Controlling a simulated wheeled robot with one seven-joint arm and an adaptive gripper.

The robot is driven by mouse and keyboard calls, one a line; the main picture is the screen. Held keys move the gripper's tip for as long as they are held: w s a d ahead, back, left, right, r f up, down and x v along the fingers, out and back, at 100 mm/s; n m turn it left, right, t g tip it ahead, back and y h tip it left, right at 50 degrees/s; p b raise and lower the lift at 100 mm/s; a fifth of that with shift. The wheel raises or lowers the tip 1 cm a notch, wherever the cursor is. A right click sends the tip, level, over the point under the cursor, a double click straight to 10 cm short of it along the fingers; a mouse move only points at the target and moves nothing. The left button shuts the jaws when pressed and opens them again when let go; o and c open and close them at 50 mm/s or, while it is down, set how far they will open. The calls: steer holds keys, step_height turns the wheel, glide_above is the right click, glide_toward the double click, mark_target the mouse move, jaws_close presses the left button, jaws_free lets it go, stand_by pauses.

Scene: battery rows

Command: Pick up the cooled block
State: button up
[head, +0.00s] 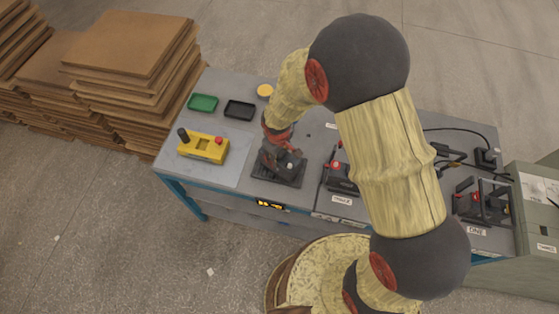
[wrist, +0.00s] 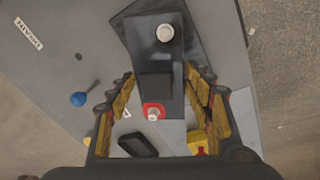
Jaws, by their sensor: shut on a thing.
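The dark block (wrist: 155,60) lies between the two yellow-and-dark fingers of my gripper (wrist: 160,76) in the wrist view. It has a pale post at its far end and a red-ringed pale post at its near end. In the head view my gripper (head: 281,146) points down over the block (head: 292,163) and hides part of it. My gripper is shut on the block. A dark flat plate (head: 286,181) is under it on the grey bench. I cannot tell whether the block touches the plate.
A yellow box with a red button (head: 203,148), a green tray (head: 203,102) and a black tray (head: 239,110) lie left on the bench. A labelled dark unit (head: 342,178) stands close right, and another with cables (head: 482,205) farther right. Stacked brown boards (head: 130,50) stand behind left.

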jaws_close()
stand_by(0.3)
steer(key=shift+w+r, duration=0.1)
steer(key=shift+r, duration=0.1)
